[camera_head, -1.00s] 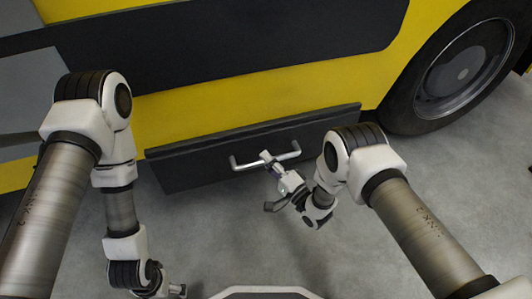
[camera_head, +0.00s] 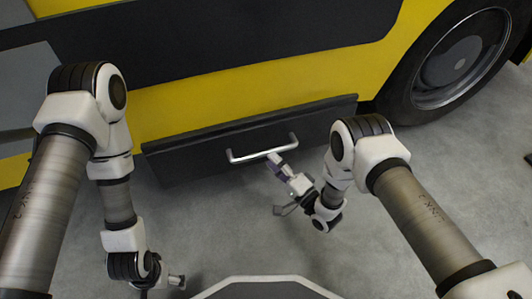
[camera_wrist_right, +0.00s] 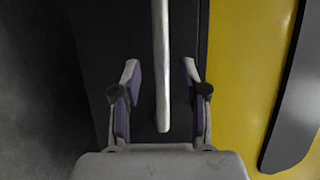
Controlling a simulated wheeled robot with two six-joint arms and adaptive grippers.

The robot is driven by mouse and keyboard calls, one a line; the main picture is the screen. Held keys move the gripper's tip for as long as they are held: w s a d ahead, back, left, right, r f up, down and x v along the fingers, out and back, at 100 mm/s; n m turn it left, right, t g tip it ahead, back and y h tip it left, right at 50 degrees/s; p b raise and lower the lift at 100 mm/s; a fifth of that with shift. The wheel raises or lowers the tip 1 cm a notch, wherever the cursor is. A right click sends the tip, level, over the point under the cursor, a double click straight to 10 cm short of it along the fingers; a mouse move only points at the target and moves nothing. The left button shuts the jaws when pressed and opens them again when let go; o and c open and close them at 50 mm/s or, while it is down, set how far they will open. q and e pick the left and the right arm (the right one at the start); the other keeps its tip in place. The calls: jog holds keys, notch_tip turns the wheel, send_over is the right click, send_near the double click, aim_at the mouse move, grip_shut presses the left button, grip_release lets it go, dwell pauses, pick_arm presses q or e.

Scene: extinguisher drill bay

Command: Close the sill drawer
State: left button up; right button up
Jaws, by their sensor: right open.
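The sill drawer (camera_head: 190,165) is a long dark panel low on the yellow vehicle's side, with a narrow top edge showing. I cannot tell how far out it stands. Its pale bar handle (camera_head: 262,154) is on the front. My right gripper (camera_head: 276,164) is open, just below the handle's right half and seemingly clear of it. In the right wrist view the handle (camera_wrist_right: 161,50) runs lengthwise between the open fingers (camera_wrist_right: 160,82), and I cannot judge its depth. My left gripper (camera_head: 176,283) is low at the left, away from the drawer, its jaws unclear.
The yellow vehicle side (camera_head: 260,84) rises behind the drawer, with a black wheel (camera_head: 445,70) at the right. The grey floor (camera_head: 240,225) in front of the drawer is clear. A small dark object lies at the right edge (camera_head: 528,158).

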jog(key=v, duration=0.7)
jog(key=shift+s, duration=0.15)
